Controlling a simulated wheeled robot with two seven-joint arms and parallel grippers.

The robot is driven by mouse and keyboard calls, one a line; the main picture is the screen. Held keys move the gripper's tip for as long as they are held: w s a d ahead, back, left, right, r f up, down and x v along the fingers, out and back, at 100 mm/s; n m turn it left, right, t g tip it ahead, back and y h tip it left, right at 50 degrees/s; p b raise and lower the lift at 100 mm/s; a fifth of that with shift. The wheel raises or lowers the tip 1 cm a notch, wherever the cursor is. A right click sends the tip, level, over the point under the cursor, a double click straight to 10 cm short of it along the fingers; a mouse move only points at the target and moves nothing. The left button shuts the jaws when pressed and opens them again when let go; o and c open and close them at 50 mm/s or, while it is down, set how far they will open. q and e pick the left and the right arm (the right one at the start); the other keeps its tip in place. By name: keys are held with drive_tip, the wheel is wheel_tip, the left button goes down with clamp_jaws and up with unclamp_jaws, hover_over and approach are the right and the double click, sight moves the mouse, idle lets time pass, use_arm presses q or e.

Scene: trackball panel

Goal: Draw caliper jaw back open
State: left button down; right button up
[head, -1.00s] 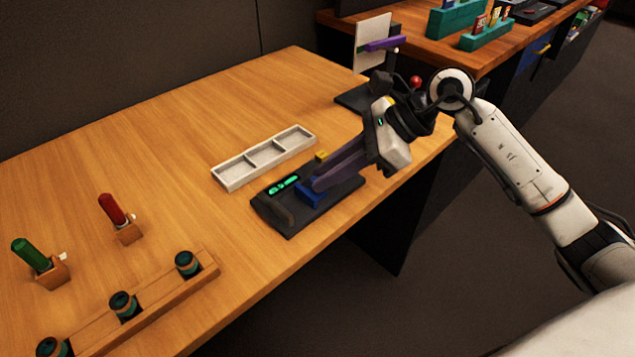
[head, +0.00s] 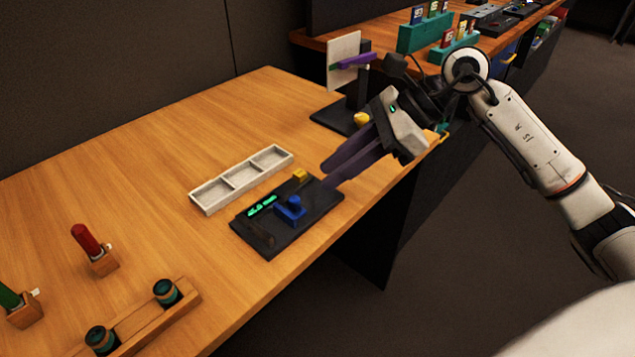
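The caliper is a dark flat block (head: 262,240) near the table's front edge, with a lit green readout (head: 262,206) on top. Its blue jaw piece (head: 291,207), with a raised knob, sits on the block, right of the readout. A small yellow piece (head: 299,175) stands at the block's far edge, apart from the blue piece. My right gripper (head: 322,173) has purple fingers slightly apart, nothing seen between them. They are above and right of the blue piece, clear of it. My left gripper is not in view.
A white three-compartment tray (head: 195,198) lies behind the caliper. A dark stand with a white panel (head: 343,52) and a yellow knob (head: 361,119) is behind my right gripper. Red (head: 86,239) and green (head: 8,297) handles stand in wooden holders at left. The table's back left is clear.

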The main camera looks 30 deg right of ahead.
drive_tip(key=v, duration=0.3)
drive_tip(key=shift+s+d+r, duration=0.1)
drive_tip(key=shift+d+r, duration=0.1)
drive_tip(key=shift+r, duration=0.05)
